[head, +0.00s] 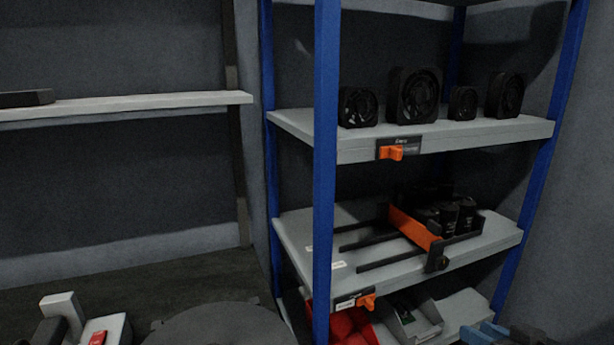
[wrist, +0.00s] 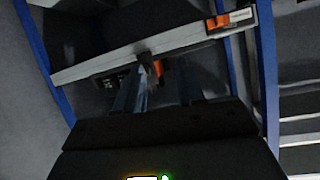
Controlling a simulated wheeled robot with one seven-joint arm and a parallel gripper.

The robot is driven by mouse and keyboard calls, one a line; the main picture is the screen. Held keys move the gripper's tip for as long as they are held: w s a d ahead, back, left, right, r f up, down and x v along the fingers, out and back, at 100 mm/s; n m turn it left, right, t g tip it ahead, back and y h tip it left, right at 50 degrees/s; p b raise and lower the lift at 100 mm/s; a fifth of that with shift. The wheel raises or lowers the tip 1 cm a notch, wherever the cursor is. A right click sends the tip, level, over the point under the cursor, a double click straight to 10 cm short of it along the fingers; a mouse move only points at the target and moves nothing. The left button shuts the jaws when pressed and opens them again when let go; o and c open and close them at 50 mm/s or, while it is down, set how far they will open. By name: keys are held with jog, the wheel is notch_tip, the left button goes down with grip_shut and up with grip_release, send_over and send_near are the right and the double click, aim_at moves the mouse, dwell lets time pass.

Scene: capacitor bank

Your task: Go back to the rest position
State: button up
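My gripper (wrist: 166,88) shows in the wrist view, its dark body across the bottom and two bluish fingers reaching up from it. The fingers stand apart with a gap between them, and I see nothing held there. They point toward a shelf unit (wrist: 150,42), which has blue posts and grey boards. The fingertips are dim, so I cannot tell how far they are from the shelf front. In the head view, the shelf unit (head: 326,170) stands right of centre.
Several black fans (head: 414,95) stand on the upper board. A black and orange rack (head: 415,228) with dark cylinders lies on the middle board. A wall shelf (head: 125,104) is at left. Orange clips (head: 391,153) stick out from the board fronts.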

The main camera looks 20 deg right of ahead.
jog(key=s+a+f+h, duration=0.1)
jog(key=s+a+f, duration=0.1)
jog(key=s+a, duration=0.5)
jog(key=s+a+f, duration=0.3)
jog(key=s+a, duration=0.4)
jog(key=s+a+r, duration=0.2)
jog(key=s+r, duration=0.1)
jog(key=s, duration=0.2)
jog(key=s+a+r+n+t+y+p, duration=0.1)
jog(key=s+a+r, duration=0.1)
jog(key=s, duration=0.3)
jog(key=s+a+r+n+y, duration=0.1)
jog(key=s+a+r, duration=0.1)
jog(key=s+r, duration=0.2)
jog(key=shift+s+a+t, duration=0.3)
jog(key=shift+s+a, duration=0.1)
jog(key=shift+o, duration=0.3)
dwell(0.4)
